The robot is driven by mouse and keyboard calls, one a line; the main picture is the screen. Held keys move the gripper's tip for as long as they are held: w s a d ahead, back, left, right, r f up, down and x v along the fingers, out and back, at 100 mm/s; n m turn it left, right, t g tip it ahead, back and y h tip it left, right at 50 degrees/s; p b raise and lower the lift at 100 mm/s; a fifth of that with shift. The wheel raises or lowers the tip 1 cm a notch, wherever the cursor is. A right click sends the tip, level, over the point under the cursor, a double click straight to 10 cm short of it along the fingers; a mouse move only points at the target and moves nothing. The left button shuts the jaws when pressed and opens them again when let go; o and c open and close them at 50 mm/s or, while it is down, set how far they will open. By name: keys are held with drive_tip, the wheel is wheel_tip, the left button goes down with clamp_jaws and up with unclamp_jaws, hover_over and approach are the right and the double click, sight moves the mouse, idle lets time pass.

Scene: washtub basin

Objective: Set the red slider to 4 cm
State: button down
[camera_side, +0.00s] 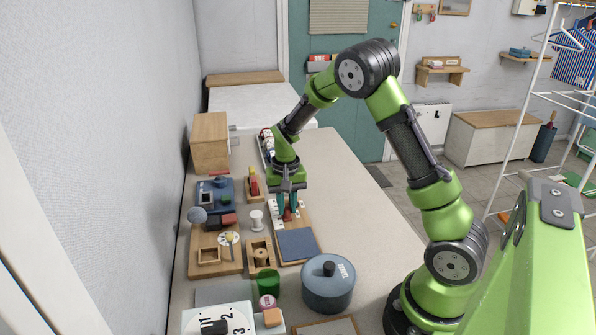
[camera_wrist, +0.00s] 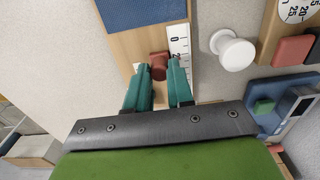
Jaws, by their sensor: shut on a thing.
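The red slider (camera_wrist: 158,66) is a small knob on a wooden board (camera_wrist: 122,48). Beside it runs a white number scale (camera_wrist: 179,42), where a 0 and, nearer the knob, what looks like a 2 show; the rest is hidden by a finger. My gripper (camera_wrist: 159,70) has its two teal fingers on either side of the knob and is shut on it. In the side view, my gripper (camera_side: 287,208) points down at the board, and the red slider (camera_side: 287,215) shows small between the fingertips. The exact reading cannot be told.
A blue pad (camera_side: 297,244) lies on the board's near end. A white spool-like knob (camera_side: 256,219) stands just left of the board. Wooden and blue fixtures (camera_side: 215,194) crowd the left side. A blue-grey pot (camera_side: 328,286) stands in front. The table's right side (camera_side: 352,215) is clear.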

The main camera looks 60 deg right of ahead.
drive_tip(key=shift+w+d, duration=0.6)
drive_tip(key=c, duration=1)
unclamp_jaws()
drive_tip(key=shift+r, duration=0.1)
wheel_tip(320, 180, up, 17)
drive_tip(key=shift+f, duration=0.15)
